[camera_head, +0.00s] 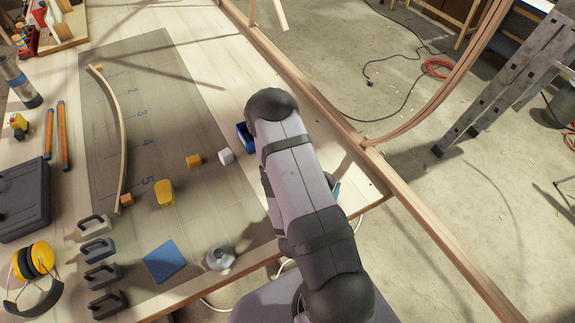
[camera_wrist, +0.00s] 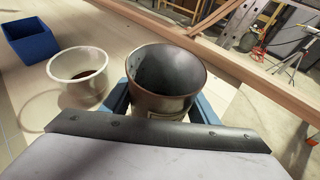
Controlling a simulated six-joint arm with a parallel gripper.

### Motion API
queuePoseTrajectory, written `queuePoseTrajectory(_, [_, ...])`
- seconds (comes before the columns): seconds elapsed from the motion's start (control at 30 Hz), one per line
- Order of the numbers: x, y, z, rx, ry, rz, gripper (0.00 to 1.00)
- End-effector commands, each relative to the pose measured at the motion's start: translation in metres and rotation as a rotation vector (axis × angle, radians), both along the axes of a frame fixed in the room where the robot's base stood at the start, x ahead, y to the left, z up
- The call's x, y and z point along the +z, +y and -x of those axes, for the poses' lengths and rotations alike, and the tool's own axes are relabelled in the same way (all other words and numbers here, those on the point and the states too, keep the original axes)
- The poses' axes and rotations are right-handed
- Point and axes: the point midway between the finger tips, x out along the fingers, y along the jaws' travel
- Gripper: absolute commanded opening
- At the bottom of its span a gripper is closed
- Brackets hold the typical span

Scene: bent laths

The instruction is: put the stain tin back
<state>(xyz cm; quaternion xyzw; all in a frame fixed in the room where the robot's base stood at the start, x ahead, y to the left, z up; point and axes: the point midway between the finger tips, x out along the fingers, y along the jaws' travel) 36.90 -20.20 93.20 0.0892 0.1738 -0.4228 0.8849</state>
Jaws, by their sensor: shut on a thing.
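My gripper (camera_wrist: 161,106) is shut on an open, round tin, the stain tin (camera_wrist: 165,100), in the wrist view. A blue finger stands on each side of it. The tin has a brownish rim and a dark inside; its lower part is hidden by my wrist. A pale cup (camera_wrist: 78,78) with some brown in its bottom stands on the bench just left of the tin, apart from it. In the head view my arm hides the tin and the cup.
A blue bin (camera_wrist: 30,39) stands beyond the cup; it also shows in the head view (camera_head: 245,137). A bent lath (camera_head: 120,140) lies on the numbered mat (camera_head: 170,80). Blocks, clamps (camera_head: 96,249), a blue square (camera_head: 165,261) and ear defenders (camera_head: 34,262) lie at left. A wooden rail (camera_head: 300,85) runs along the bench's right.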

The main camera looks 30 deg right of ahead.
Motion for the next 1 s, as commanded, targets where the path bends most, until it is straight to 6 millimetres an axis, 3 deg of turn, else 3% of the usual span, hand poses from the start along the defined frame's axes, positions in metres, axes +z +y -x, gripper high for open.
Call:
queuePoseTrajectory(0.37, [0.007,0.001,-0.006,-0.003,-0.002,0.008,0.26])
queuePoseTrajectory(0.67, [0.043,0.011,-0.033,-0.027,-0.004,0.024,0.26])
queuePoseTrajectory(0.83, [0.067,0.025,-0.05,-0.042,-0.008,0.01,0.26])
queuePoseTrajectory(1.0, [0.068,0.06,-0.066,0.011,-0.004,0.027,0.26])
